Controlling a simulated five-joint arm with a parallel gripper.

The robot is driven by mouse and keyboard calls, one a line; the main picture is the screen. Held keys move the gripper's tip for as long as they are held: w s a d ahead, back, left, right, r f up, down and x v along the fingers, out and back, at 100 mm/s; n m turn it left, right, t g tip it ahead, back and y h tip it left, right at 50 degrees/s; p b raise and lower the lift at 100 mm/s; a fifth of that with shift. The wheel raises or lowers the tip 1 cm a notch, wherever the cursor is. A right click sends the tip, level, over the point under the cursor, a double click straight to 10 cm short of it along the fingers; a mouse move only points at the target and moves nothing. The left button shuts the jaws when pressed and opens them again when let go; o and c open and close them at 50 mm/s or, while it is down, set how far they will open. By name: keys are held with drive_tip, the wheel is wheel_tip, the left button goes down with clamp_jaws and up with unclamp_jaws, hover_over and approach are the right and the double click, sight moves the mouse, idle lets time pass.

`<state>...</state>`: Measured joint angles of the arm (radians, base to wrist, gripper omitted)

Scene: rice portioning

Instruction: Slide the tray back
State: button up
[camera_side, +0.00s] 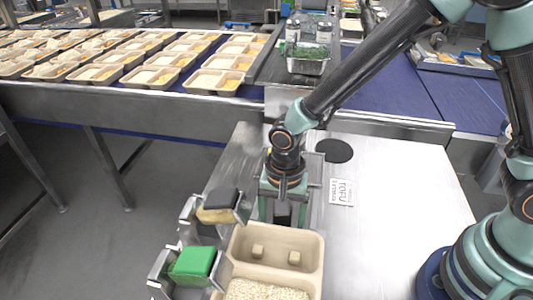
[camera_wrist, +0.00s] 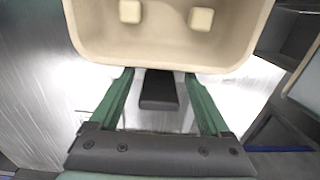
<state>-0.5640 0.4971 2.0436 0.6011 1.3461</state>
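The beige tray (camera_side: 312,262) stands at the front of the metal work table. Its back compartment holds two small pale cubes (camera_side: 258,251) and its front compartment holds white rice (camera_side: 262,291). In the wrist view the tray's near wall (camera_wrist: 158,55) and the two cubes (camera_wrist: 201,19) fill the top. My gripper (camera_side: 284,216) is low behind the tray's back edge. In the wrist view my gripper (camera_wrist: 159,76) has its two green fingers spread, with tips at or very near the tray wall. A dark bar sits between them. Whether they touch the wall is unclear.
Left of the tray are metal holders with a green block (camera_side: 193,262) and a dark-topped block (camera_side: 217,212). A conveyor with several filled trays (camera_side: 160,68) runs behind.

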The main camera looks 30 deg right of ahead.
wheel_tip(320, 180, up, 12)
drive_tip(key=shift+r, duration=0.1)
idle(0.7)
drive_tip(key=shift+d, duration=0.1)
drive_tip(key=s+d+r+n+t, duration=0.1)
drive_tip(key=d+r+n, duration=0.3)
drive_tip(key=d, duration=0.6)
drive_tip(key=s+d+r+n+t, duration=0.2)
drive_tip(key=d+r+n+t, duration=0.2)
drive_tip(key=d, duration=0.6)
drive_tip(key=shift+r+n+t, duration=0.3)
drive_tip(key=shift+r+n, duration=0.2)
drive_tip(key=shift+r, duration=0.4)
drive_tip(key=shift+a, duration=0.1)
